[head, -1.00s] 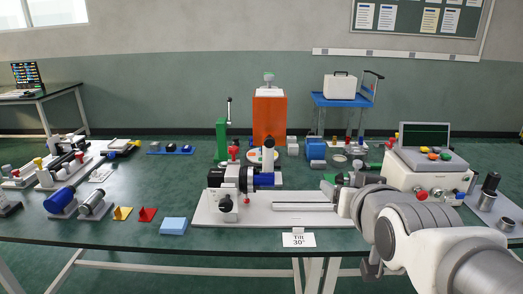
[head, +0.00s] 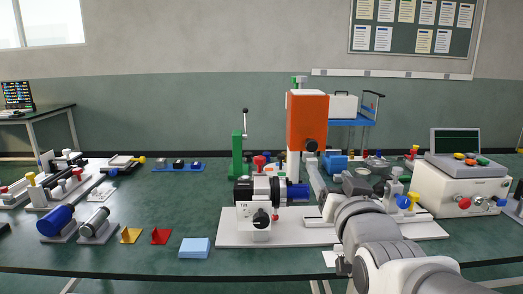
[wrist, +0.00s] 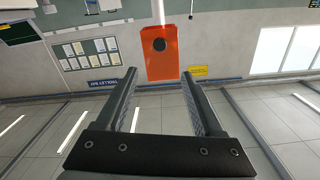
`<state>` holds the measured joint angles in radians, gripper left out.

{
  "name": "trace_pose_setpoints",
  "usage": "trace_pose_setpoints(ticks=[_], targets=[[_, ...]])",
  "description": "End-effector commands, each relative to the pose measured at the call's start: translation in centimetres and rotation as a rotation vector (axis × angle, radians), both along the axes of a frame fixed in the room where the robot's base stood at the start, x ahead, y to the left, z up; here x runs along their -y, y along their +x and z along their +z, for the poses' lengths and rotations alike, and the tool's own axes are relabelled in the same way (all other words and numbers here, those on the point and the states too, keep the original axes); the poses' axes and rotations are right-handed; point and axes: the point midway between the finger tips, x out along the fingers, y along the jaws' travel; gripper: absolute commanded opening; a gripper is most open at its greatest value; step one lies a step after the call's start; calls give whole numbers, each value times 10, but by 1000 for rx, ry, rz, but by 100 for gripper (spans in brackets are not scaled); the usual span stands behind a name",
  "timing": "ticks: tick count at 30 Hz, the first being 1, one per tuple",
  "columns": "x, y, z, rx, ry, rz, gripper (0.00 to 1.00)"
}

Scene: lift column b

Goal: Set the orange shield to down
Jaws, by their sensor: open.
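The orange shield (head: 307,118) is an upright box-like cover high on a white post (head: 293,166), with part of the post bare below it. A dark round knob (head: 312,145) sits low on its face. In the wrist view, which is upside down, the shield (wrist: 160,62) and its knob (wrist: 160,45) are beyond the fingertips, with the white post above it in the picture. My gripper (wrist: 159,73) is open and empty, its two fingers apart, with the shield in line with the gap between them. In the head view my arm links hide much of the gripper.
A black-and-white device with a blue end (head: 262,200) stands on a white base plate (head: 285,238) in front of the post. A green stand (head: 238,147) with a lever is to the left. A control box (head: 455,190) with a screen stands right. A blue block (head: 194,247) lies front left.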

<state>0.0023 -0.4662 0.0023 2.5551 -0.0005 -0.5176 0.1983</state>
Motion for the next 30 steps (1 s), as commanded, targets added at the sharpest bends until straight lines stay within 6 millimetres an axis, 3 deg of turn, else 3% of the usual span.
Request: trace_pose_setpoints(ticks=[24, 30], targets=[[0, 58, 4, -4, 0, 0, 69], [0, 95, -2, -1, 0, 0, 69]])
